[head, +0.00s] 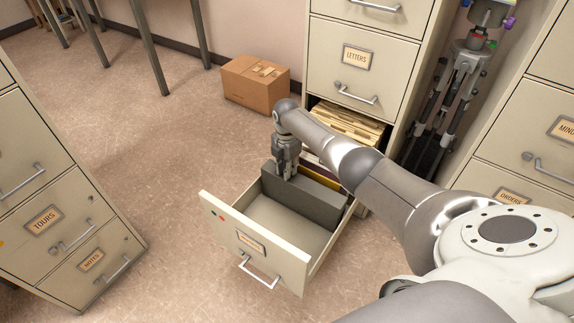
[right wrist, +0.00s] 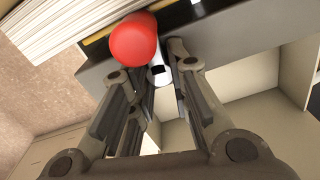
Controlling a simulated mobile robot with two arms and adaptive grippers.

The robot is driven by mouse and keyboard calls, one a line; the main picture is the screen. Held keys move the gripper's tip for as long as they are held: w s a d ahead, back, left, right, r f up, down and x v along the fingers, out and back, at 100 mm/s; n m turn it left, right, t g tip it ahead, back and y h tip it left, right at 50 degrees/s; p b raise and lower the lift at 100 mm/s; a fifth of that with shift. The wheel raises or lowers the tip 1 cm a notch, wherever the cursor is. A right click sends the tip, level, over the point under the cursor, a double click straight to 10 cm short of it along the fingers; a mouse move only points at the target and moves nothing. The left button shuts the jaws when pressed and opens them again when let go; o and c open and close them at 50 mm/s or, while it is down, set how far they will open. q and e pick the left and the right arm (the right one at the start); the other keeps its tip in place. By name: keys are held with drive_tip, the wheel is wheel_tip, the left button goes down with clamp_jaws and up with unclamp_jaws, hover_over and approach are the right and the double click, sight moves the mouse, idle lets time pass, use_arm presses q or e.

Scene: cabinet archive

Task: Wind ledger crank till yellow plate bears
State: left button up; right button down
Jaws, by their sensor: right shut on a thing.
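My right gripper (head: 288,174) reaches down into the open bottom drawer, at the top of a grey block (head: 317,203) that spans it. In the right wrist view its fingers (right wrist: 170,62) are shut on the crank, whose red knob (right wrist: 133,40) sits close to the camera. A pale shaft end with a dark square socket (right wrist: 159,73) shows between the fingers. The yellow plate (head: 324,179) stands just behind the grey block; its edge also shows in the wrist view (right wrist: 97,38). Whether it touches the papers behind cannot be told. My left gripper is out of view.
The drawer front (head: 253,243) sticks out over the floor, and the drawer's front part is empty. Folders (head: 346,125) fill the back. A cabinet (head: 52,215) stands at left, another at right, and a cardboard box (head: 256,85) behind. The floor between is clear.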

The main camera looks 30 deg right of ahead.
drive_tip(key=m, duration=0.2)
drive_tip(key=m+p, duration=0.1)
drive_tip(key=m, duration=0.1)
drive_tip(key=m+p, duration=0.1)
drive_tip(key=m, duration=0.1)
drive_tip(key=shift+w+a+r, duration=0.1)
drive_tip(key=shift+w+r, duration=0.3)
drive_tip(key=m+p, duration=0.1)
drive_tip(key=m, duration=0.7)
drive_tip(key=shift+m+p, duration=0.3)
drive_tip(key=m, duration=0.3)
drive_tip(key=shift+s+d+f+m+p, duration=0.1)
drive_tip(key=shift+d+m+p, duration=0.1)
drive_tip(key=shift+m+p, duration=0.1)
drive_tip(key=m, duration=0.3)
drive_tip(key=shift+s+m, duration=0.1)
drive_tip(key=shift+m, duration=0.2)
drive_tip(key=m, duration=0.2)
drive_tip(key=shift+s+f+m+p, duration=0.15)
drive_tip(key=shift+m+p, duration=0.15)
drive_tip(key=shift+p, duration=0.05)
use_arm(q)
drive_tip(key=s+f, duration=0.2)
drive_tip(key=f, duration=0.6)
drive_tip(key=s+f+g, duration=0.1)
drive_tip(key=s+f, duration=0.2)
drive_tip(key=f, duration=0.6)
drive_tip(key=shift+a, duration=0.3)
use_arm(e)
drive_tip(key=shift+m, duration=0.5)
